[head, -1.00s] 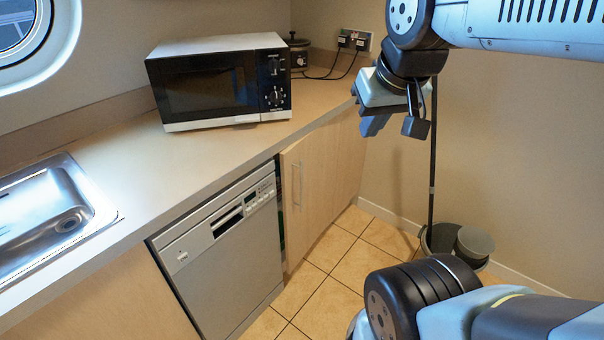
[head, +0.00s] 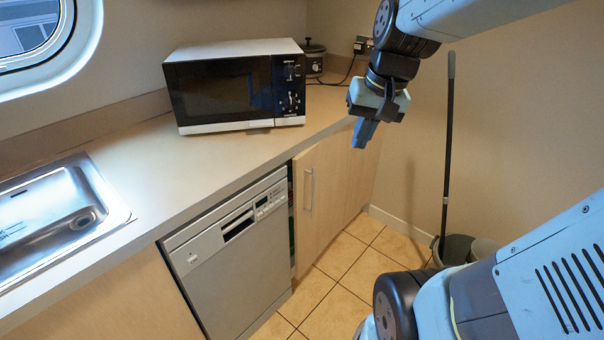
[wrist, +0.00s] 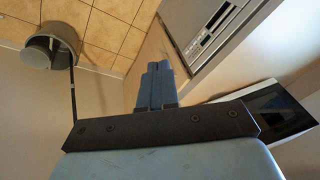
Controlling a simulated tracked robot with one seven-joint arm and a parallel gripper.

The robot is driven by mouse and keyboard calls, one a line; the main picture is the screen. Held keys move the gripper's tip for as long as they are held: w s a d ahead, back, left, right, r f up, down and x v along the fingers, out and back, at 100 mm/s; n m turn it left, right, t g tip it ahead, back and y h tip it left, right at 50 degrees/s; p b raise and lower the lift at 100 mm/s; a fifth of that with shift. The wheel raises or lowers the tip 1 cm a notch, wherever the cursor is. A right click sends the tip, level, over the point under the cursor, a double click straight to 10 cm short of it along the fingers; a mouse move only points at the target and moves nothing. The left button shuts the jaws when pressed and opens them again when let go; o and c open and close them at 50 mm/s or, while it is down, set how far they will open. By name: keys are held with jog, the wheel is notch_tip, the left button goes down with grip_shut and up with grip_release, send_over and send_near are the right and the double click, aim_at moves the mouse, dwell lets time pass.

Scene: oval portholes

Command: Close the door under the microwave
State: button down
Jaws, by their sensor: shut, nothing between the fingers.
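The light wood cupboard door (head: 325,195) is right of the dishwasher, below the counter where the microwave (head: 240,85) stands. It has a vertical metal handle (head: 309,190) near its left edge. A dark gap shows between this edge and the dishwasher, so the door looks slightly ajar. My gripper (head: 364,136) is raised near the counter's right end, to the right of the handle and apart from it. In the wrist view my gripper (wrist: 155,82) has its blue fingers together and empty. A wood surface beyond them is probably the door (wrist: 152,48).
The dishwasher (head: 232,265) is shut, with a sink (head: 50,210) in the counter at left. A grey bucket (head: 455,250) with an upright pole (head: 447,150) stands by the right wall. Tiled floor (head: 345,255) in front of the door is clear.

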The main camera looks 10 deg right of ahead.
jog(key=w+d+f+m+g+y, duration=0.1)
jog(key=w+d+f+m+y, duration=0.1)
jog(key=w+f+m+y, duration=0.5)
jog(key=w+d+f+m+g+y, duration=0.2)
jog(key=w+d+f, duration=0.1)
jog(key=w+f, duration=0.85)
jog(key=w+d+f+m+t+y, duration=0.1)
jog(key=d+f+m+t, duration=0.3)
jog(key=f, duration=0.4)
jog(key=w+d+f+m+t+y, duration=0.25)
jog(key=f+m, duration=0.25)
jog(key=f, duration=0.4)
jog(key=w+d+f+m+t+y, duration=0.1)
jog(key=d+f+m+t, duration=0.2)
jog(key=f+m+t, duration=0.35)
jog(key=w+a+f+n+g, duration=0.1)
jog(key=w+a, duration=0.7)
jog(key=a, duration=0.3)
jog(key=shift+a+f+g, duration=0.25)
jog(key=shift+g, duration=0.15)
jog(key=shift+h, duration=0.25)
